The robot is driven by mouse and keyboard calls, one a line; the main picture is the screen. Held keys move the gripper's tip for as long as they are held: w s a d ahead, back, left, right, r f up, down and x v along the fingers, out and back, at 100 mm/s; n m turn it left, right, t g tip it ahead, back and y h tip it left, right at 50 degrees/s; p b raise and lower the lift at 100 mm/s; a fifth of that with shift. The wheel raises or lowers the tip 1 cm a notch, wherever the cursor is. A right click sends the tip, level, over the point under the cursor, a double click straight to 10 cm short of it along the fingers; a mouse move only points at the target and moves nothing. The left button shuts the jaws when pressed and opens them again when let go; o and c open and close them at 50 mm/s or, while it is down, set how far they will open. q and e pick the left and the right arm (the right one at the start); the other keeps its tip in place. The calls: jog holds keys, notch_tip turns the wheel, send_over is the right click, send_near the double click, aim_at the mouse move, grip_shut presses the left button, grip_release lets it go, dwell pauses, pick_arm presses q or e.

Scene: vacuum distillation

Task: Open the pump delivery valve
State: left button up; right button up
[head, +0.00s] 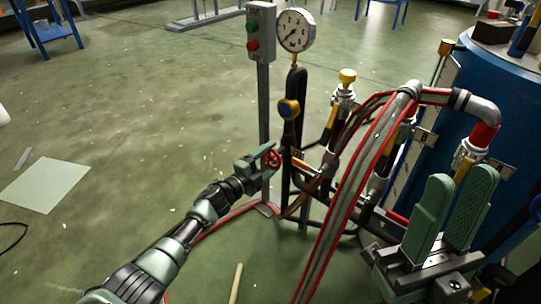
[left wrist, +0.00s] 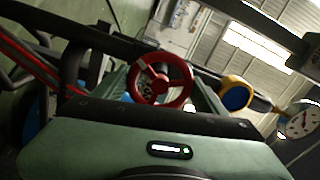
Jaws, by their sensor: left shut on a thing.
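The pump delivery valve appears to be the small red handwheel (head: 275,158) on the dark pipework, low in the middle of the head view. In the left wrist view the red spoked wheel (left wrist: 161,79) stands between the two green fingers. My left gripper (head: 267,156) reaches in from the lower left and is shut on this wheel. Its fingers partly cover the wheel in the head view. My right gripper (head: 456,182) is at the lower right, with its two green fingers apart and nothing visible between them.
A pressure gauge (head: 296,30) and a button box (head: 261,32) stand above the wheel. Red-striped hoses (head: 352,185) and a blue tank (head: 497,95) fill the right. The floor at left is mostly clear.

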pick_arm(q)
jog(key=shift+n, duration=0.4)
jog(key=shift+n+p, duration=0.4)
jog(key=shift+n, duration=0.4)
jog(key=shift+a, duration=0.1)
jog(key=o, duration=1.4)
